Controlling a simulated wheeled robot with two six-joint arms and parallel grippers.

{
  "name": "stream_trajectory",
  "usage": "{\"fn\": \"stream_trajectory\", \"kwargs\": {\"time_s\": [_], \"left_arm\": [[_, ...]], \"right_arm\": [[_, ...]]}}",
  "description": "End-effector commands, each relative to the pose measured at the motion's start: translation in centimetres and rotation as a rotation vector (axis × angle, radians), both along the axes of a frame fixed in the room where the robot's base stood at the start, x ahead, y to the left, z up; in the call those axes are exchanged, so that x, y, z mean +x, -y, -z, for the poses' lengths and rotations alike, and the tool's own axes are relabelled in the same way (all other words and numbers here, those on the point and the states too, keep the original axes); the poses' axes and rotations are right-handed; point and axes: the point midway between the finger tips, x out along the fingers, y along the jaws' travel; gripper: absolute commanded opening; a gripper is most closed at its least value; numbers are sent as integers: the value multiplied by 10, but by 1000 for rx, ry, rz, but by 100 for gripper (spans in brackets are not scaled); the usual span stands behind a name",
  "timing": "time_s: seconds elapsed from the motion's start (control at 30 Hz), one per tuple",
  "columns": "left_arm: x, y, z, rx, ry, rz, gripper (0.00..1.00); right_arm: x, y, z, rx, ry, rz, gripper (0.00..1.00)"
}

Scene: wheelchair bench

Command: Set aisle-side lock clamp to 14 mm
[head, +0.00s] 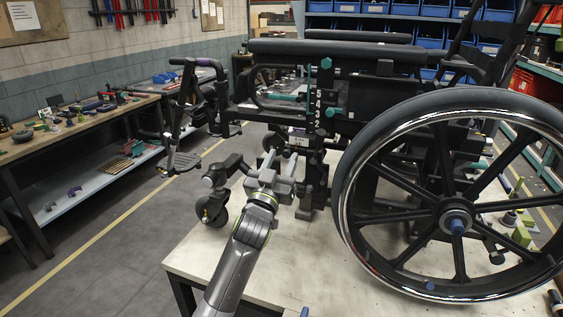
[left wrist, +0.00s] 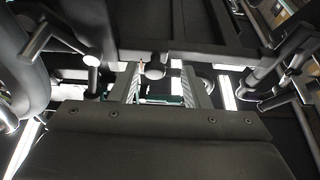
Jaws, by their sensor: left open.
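The wheelchair (head: 335,47) stands on a pale-topped bench (head: 225,262), its large spoked wheel (head: 455,222) at the right. A black upright post (head: 318,105) with white numbers stands left of the wheel. Teal fittings show at its top (head: 326,63) and beside the numbers (head: 330,112). I cannot tell which part is the lock clamp, nor read any millimetre setting. My left gripper (head: 283,162) is open, low in front of the frame and left of the post's foot. In the left wrist view, its two fingers (left wrist: 160,80) are apart, with a dark rounded knob (left wrist: 155,70) showing between them. Contact is unclear. My right gripper is not in view.
A front caster (head: 212,207) is close to the left of my left gripper. A workbench (head: 75,125) with small parts stands at the far left, past a clear floor aisle with a yellow line (head: 105,235). Blue bins (head: 435,8) are at the back.

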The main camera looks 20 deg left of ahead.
Motion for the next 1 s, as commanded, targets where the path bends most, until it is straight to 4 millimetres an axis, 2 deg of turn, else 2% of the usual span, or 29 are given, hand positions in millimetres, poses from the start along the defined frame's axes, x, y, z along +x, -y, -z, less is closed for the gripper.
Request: {"fn": "stream_trajectory", "kwargs": {"time_s": [0.17,0.27,0.6,0.8,1.0], "left_arm": [[-5,0,3,-2,0,1,43],[-16,0,8,-4,-1,2,43],[-81,-4,37,-4,-3,0,43],[-122,-6,55,-5,-1,-1,43],[-150,-7,66,-2,-1,-2,43]], "right_arm": [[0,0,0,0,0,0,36],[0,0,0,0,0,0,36],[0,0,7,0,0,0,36],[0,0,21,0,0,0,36],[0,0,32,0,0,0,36]]}}
